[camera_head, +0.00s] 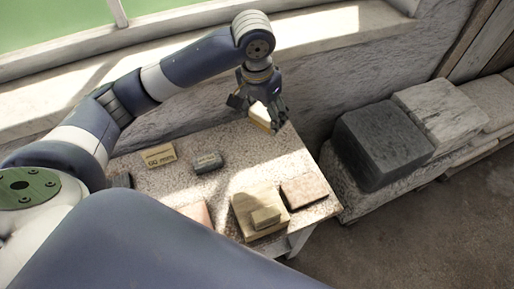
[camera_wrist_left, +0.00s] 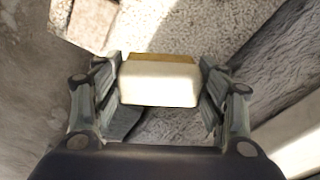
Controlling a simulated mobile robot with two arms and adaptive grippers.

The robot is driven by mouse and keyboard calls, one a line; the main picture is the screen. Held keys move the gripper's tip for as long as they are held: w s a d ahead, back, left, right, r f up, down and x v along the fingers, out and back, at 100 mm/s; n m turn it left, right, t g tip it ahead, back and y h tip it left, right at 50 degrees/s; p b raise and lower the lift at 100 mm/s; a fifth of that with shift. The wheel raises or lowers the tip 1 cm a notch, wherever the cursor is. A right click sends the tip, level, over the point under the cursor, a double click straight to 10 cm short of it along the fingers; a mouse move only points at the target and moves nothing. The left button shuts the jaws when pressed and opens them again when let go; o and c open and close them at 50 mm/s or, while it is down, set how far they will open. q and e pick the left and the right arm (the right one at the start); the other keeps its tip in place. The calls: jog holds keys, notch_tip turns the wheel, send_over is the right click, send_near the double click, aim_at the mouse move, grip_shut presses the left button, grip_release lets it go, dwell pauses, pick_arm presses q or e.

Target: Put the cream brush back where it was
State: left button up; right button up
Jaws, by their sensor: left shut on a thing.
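My left gripper (camera_head: 262,105) is above the far right part of the speckled table (camera_head: 225,150), near the wall below the window sill. It is shut on the cream brush (camera_head: 260,114), which is partly hidden by the fingers in the head view. In the left wrist view the cream brush (camera_wrist_left: 159,83) is a pale block with a tan strip along its far edge, between the two fingers (camera_wrist_left: 160,90). The speckled tabletop shows beyond it. I cannot tell how high it is held above the table. My right gripper is not in view.
A tan block with lettering (camera_head: 158,155) and a dark grey block (camera_head: 208,162) lie on the table. Nearer are a wooden block (camera_head: 258,198) with a smaller one on top and a pinkish slab (camera_head: 304,190). Dark (camera_head: 380,143) and pale stone blocks stand right.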

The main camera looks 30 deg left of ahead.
aim_at(260, 117)
pick_arm(q)
jog(key=f+m, duration=0.1)
jog(key=w+a+f+m+p, duration=0.1)
jog(key=f, duration=0.1)
jog(key=w+a+f, duration=0.1)
jog(key=shift+w+f+m, duration=0.2)
jog(key=shift+w+m, duration=0.05)
jog(key=shift+m, duration=0.15)
jog(key=a+f+m+p, duration=0.1)
jog(key=f, duration=0.3)
jog(key=a+f+m+p, duration=0.1)
jog(key=f, duration=0.4)
jog(key=a+f+p, duration=0.1)
jog(key=f, duration=0.4)
jog(key=shift+w+a+f+m+h, duration=0.25)
jog(key=shift+w+a+m+h, duration=0.05)
jog(key=shift+w+a+m, duration=0.1)
jog(key=shift+f, duration=0.6)
jog(key=shift+f, duration=0.15)
jog(key=o, duration=0.9)
jog(key=shift+o, duration=0.2)
